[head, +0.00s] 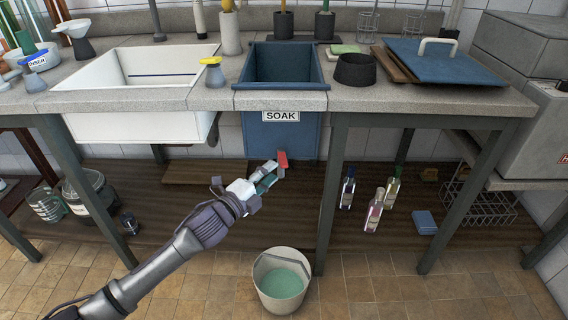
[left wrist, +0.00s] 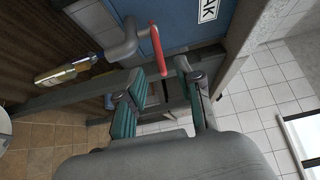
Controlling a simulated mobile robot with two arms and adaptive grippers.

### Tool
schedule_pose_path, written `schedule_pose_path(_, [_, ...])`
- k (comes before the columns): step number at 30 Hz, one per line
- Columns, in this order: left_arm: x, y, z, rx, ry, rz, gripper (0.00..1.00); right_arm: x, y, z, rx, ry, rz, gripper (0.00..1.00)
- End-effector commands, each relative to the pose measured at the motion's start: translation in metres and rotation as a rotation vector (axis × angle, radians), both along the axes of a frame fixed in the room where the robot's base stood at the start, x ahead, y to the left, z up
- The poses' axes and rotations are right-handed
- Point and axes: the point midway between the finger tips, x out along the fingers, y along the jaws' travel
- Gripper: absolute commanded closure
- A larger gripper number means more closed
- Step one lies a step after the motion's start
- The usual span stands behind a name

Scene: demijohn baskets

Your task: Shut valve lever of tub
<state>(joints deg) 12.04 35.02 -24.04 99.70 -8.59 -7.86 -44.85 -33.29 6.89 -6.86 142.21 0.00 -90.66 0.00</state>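The blue tub (head: 281,132), marked SOAK, is set into the counter. Its valve lever (head: 282,158) is a red bar low on the tub's front. In the left wrist view the red lever (left wrist: 157,50) stands beside a grey valve pipe (left wrist: 123,45) against the blue tub wall (left wrist: 182,25). My left gripper (head: 274,174) is below the tub, just short of the lever. In the left wrist view its teal-padded fingers (left wrist: 167,68) are apart, and the lever's lower end shows between their tips. I cannot tell whether they touch it. My right gripper is out of view.
A bucket with green liquid (head: 281,285) stands on the floor below. A table leg (head: 330,200) is to the right of the gripper. Several bottles (head: 375,208) stand on the low wooden shelf. A white sink (head: 140,95) is left of the tub.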

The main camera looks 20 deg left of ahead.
Motion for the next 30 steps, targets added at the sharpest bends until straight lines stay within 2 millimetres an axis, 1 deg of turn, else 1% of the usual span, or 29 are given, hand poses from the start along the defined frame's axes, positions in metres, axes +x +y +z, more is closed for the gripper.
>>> schedule_pose_path(1, [0.011, -0.004, 0.001, 0.0, -0.004, -0.001, 0.65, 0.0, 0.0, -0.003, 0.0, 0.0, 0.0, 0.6])
schedule_pose_path(3, [0.024, -0.009, 0.0, -0.002, -0.002, 0.0, 0.65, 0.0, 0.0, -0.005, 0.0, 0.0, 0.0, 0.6])
schedule_pose_path(9, [0.05, -0.018, -0.001, -0.002, 0.0, 0.0, 0.65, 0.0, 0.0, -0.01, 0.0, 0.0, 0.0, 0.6])
schedule_pose_path(15, [0.06, -0.021, -0.001, 0.0, 0.001, 0.0, 0.65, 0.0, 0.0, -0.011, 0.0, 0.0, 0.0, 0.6])
schedule_pose_path(22, [0.06, -0.022, -0.001, -0.001, 0.001, 0.0, 0.65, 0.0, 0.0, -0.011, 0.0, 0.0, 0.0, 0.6])
schedule_pose_path(23, [0.06, -0.022, -0.001, -0.001, 0.001, 0.0, 0.68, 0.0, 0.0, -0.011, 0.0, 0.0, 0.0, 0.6])
schedule_pose_path(24, [0.06, -0.022, -0.001, -0.001, 0.001, 0.0, 0.75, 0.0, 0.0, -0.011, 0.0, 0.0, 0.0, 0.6])
schedule_pose_path(28, [0.06, -0.021, -0.001, -0.001, 0.001, 0.0, 0.96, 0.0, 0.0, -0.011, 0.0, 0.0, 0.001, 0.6])
schedule_pose_path(29, [0.06, -0.021, -0.001, -0.001, 0.001, 0.0, 1.0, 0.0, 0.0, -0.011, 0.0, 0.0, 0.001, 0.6])
schedule_pose_path(30, [0.06, -0.021, -0.001, -0.001, 0.001, 0.0, 1.0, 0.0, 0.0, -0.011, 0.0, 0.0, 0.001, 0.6])
